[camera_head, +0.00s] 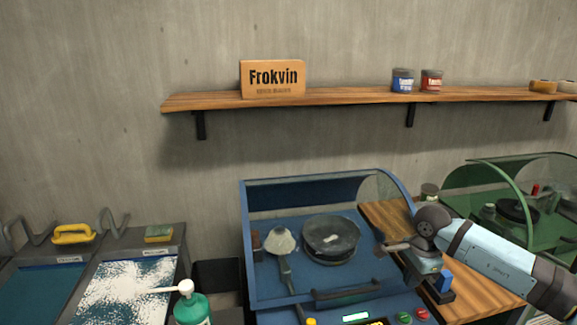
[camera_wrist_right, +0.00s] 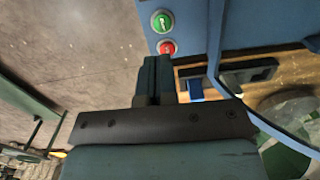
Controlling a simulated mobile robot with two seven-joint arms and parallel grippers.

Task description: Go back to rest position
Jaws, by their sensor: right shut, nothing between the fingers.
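My right gripper (camera_head: 440,288) is at the right side of the blue machine (camera_head: 246,240), over the wooden surface. In the right wrist view its fingers (camera_wrist_right: 158,75) are together and hold nothing. They point toward a green button (camera_wrist_right: 162,21) and a red button (camera_wrist_right: 167,47) on the blue machine's front panel; I cannot tell whether they touch. Under the clear cover of the machine are a dark round bowl (camera_head: 331,236) and a brush-like tool with a pale head (camera_head: 281,241). My left gripper is not in view.
A green machine (camera_head: 480,185) stands at the right. A pump bottle (camera_head: 192,308) and trays with a yellow-handled tool (camera_head: 73,234) are at the left. A wall shelf (camera_head: 345,97) holds a sign (camera_head: 273,79) and cans (camera_head: 403,80).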

